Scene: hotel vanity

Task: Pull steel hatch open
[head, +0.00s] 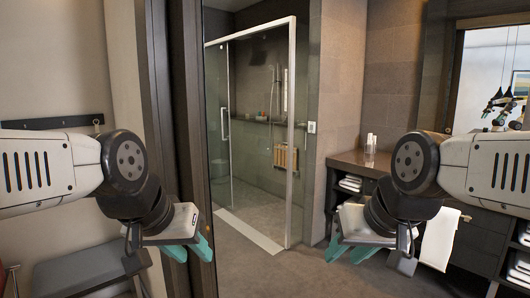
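I cannot make out a steel hatch in the head view. My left gripper (189,250) hangs at the lower left, with its teal fingers apart and nothing visible between them. It overlaps the dark door frame (186,120) in the picture. My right gripper (349,250) hangs at the lower right, in front of the vanity, with its teal fingers apart and nothing visible between them. A glass shower door (216,120) with a vertical handle (224,123) and a pale metal frame (291,130) stands further back.
A dark vanity (345,160) runs along the right, with glasses (371,143), folded towels (350,183) and a hanging white towel (439,238). A mirror (490,75) is above it. A grey bench (75,272) is at lower left. The middle floor (285,272) is clear.

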